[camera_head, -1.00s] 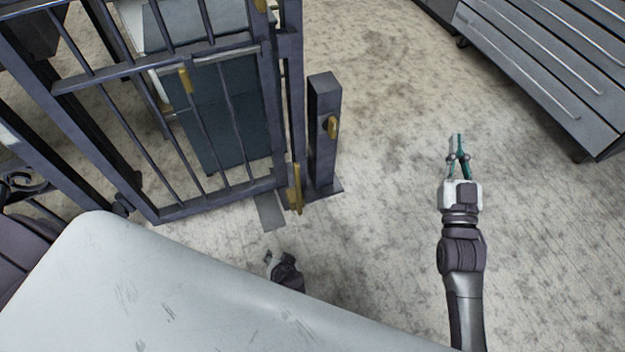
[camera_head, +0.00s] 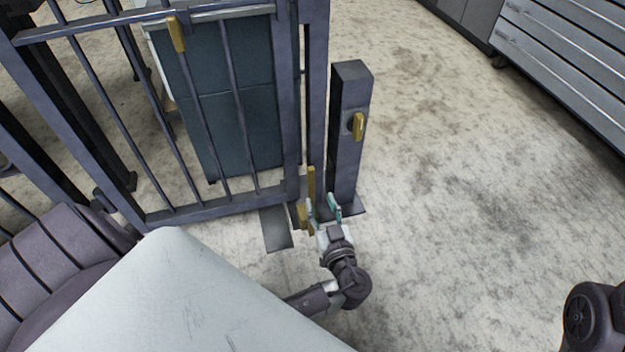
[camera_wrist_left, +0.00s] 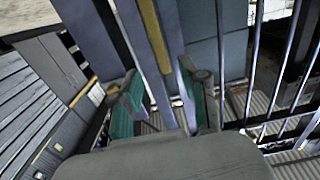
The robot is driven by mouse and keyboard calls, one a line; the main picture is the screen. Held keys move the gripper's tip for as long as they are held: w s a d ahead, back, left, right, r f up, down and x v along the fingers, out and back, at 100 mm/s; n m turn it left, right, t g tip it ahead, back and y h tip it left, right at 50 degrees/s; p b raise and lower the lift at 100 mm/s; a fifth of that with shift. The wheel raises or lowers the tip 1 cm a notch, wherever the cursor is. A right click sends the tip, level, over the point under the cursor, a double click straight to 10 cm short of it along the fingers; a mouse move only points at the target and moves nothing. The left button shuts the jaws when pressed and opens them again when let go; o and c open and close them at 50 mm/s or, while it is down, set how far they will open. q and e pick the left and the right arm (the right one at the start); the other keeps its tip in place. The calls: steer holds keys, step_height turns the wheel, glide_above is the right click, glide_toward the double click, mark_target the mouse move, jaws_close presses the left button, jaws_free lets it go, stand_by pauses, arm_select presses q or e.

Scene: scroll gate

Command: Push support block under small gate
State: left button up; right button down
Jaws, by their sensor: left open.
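The small gate (camera_head: 225,208) is a dark metal frame with upright bars at the left in the head view. Its bars also show in the wrist view (camera_wrist_left: 252,60). A flat grey piece (camera_head: 278,232), possibly the support block, lies on the floor at the gate's lower right corner, partly beneath the bottom rail. My left gripper (camera_head: 322,202) is open just right of that piece, near the gate's lower edge and the post base. In the wrist view its teal fingers (camera_wrist_left: 160,95) stand apart, with a gate upright and yellow strip (camera_wrist_left: 153,35) seen between them; contact is unclear. My right gripper is out of view.
A short dark post (camera_head: 348,135) with a yellow latch (camera_head: 358,126) stands right of the gate on a flat base. A dark teal cabinet (camera_head: 220,100) is behind the bars. Grey drawers (camera_head: 575,60) stand at the far right. The floor between is clear.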

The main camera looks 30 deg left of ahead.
mark_target(312, 180)
arm_select(q)
steer(key=b+x, duration=0.2)
steer(key=x, duration=0.7)
steer(key=shift+w+a, duration=0.1)
jaws_close()
